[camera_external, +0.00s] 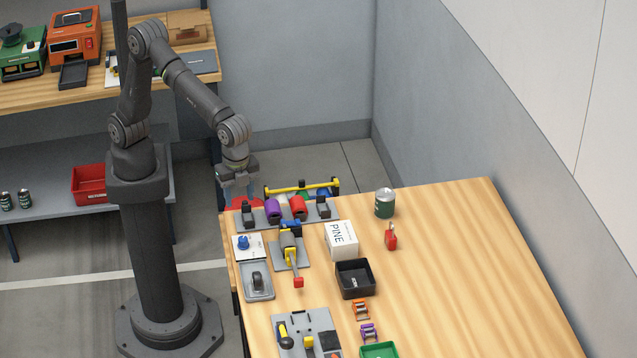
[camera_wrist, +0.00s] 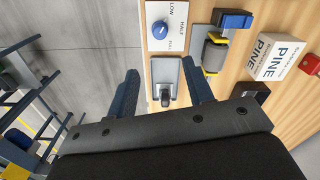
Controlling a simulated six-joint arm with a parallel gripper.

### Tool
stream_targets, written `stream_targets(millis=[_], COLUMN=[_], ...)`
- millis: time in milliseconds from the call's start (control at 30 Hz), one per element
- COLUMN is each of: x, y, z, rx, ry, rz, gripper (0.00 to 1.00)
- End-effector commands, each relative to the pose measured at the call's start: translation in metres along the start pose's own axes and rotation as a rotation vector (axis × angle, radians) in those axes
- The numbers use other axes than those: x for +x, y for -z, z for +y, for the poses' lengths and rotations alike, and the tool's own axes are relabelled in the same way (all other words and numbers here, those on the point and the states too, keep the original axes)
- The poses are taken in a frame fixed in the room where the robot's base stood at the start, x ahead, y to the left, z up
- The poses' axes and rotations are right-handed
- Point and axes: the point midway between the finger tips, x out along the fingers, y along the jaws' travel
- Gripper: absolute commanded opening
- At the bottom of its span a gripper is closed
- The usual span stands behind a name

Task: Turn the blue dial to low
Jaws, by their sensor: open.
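The blue dial (camera_external: 243,242) sits on a white plate at the table's near-left edge. In the wrist view the dial (camera_wrist: 160,29) is at the top centre. The label at which the dial points is too small to tell. My gripper (camera_external: 238,189) hangs above the table's far-left corner, apart from the dial. In the wrist view my gripper (camera_wrist: 160,66) is open and empty, its fingers spread below the dial.
A grey plate with a dark switch (camera_external: 257,282) is beside the dial plate. A rack of coloured rolls (camera_external: 285,211) lies behind. The table's right side is clear.

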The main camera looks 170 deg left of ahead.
Motion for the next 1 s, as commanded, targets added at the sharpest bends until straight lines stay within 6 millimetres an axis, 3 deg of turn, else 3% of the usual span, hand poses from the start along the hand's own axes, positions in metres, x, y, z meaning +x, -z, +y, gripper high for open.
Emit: stream_targets(millis=[400, 600, 800, 1000], x=[0.093, 0.127, 0.144, 0.147], y=[-0.001, -0.001, -0.001, 0.0], z=[0.0, 0.0, 0.0, 0.0], rx=[-0.002, -0.002, -0.002, -0.002], ry=[-0.001, 0.0, 0.0, 0.001], rz=[-0.005, -0.003, -0.001, -0.001], gripper=[0.47, 0.47, 0.47, 0.47])
